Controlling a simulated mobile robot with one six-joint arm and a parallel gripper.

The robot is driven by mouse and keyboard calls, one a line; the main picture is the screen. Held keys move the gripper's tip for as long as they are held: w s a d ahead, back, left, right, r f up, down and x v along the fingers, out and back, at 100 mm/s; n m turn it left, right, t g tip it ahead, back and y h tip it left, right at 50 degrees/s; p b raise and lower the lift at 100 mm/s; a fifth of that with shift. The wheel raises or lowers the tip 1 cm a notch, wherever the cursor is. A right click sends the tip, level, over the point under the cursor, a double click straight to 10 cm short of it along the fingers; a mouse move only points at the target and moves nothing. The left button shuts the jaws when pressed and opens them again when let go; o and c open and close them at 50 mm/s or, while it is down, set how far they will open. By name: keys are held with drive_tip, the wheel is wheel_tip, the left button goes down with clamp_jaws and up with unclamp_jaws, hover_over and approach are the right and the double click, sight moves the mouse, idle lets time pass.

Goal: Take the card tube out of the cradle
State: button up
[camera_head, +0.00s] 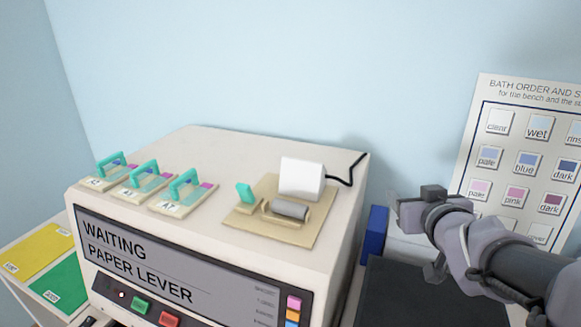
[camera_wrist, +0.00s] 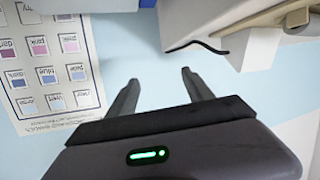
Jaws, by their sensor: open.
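The card tube appears as a grey cylinder (camera_head: 290,209) lying on its side in a beige cradle (camera_head: 268,218) on top of the machine. A white block (camera_head: 301,177) stands just behind the tube, and a teal tab (camera_head: 245,193) is to its left. My gripper (camera_head: 400,212) is in the air to the right of the machine, well apart from the tube. In the wrist view my gripper (camera_wrist: 161,80) has its two fingers spread with nothing between them.
The machine (camera_head: 215,150) has several small plates with teal handles (camera_head: 145,180) at its left. Its screen (camera_head: 175,262) reads WAITING, PAPER LEVER. A black cable (camera_head: 348,170) runs behind the white block. A colour chart (camera_head: 480,130) hangs at right. A blue object (camera_head: 375,232) stands beside the machine.

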drive_tip(key=w+a+r+n+y+p, duration=0.1)
drive_tip(key=w+a+n+y+p, duration=0.1)
drive_tip(key=w+n+y, duration=0.15)
drive_tip(key=n+g+y+p, duration=0.3)
drive_tip(key=n+g+y, duration=0.2)
drive_tip(key=n+y, duration=0.5)
approach(306, 209)
drive_tip(key=w+a+f+b, duration=0.1)
drive_tip(key=w+a, duration=0.1)
drive_tip(key=a, duration=0.1)
drive_tip(key=w+a+m+y+b, duration=0.1)
drive_tip(key=w+a, duration=0.1)
drive_tip(key=a, duration=0.1)
drive_tip(key=w+a+f+m+b, duration=0.1)
drive_tip(key=w+a+b, duration=0.1)
drive_tip(key=a, duration=0.1)
drive_tip(key=shift+w+a+f+m, duration=0.2)
drive_tip(key=shift+w+f+m, duration=0.05)
drive_tip(key=shift+w+f, duration=0.1)
drive_tip(key=shift+d, duration=0.15)
drive_tip(key=shift+c, duration=0.2)
clamp_jaws()
